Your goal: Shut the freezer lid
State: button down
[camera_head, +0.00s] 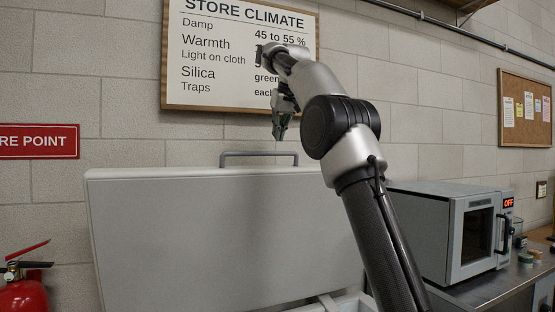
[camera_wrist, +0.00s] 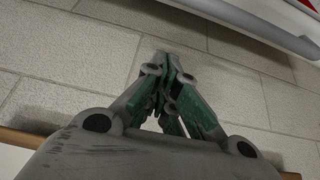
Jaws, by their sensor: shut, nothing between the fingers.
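The freezer lid (camera_head: 225,235) is a broad light-grey panel standing raised against the block wall in the head view. A grey bar handle (camera_head: 258,154) runs along its top edge. A small part of the freezer's rim (camera_head: 335,304) shows at the bottom, partly behind my arm. My gripper (camera_head: 279,136) is shut and empty, pointing down just above the right part of the handle in the picture; I cannot tell whether it touches. In the wrist view my gripper's fingertips (camera_wrist: 172,55) meet in front of the wall. A pale edge at the top right there may be the lid.
A microwave (camera_head: 455,230) stands on a metal counter (camera_head: 490,290) at the right. A red fire extinguisher (camera_head: 24,292) is at the lower left. A climate sign (camera_head: 215,90) hangs behind my gripper, and a cork board (camera_head: 525,108) hangs at the right.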

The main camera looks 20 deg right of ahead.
notch_tip(320, 180, down, 9)
jog(key=shift+w, duration=0.45)
dwell(0.5)
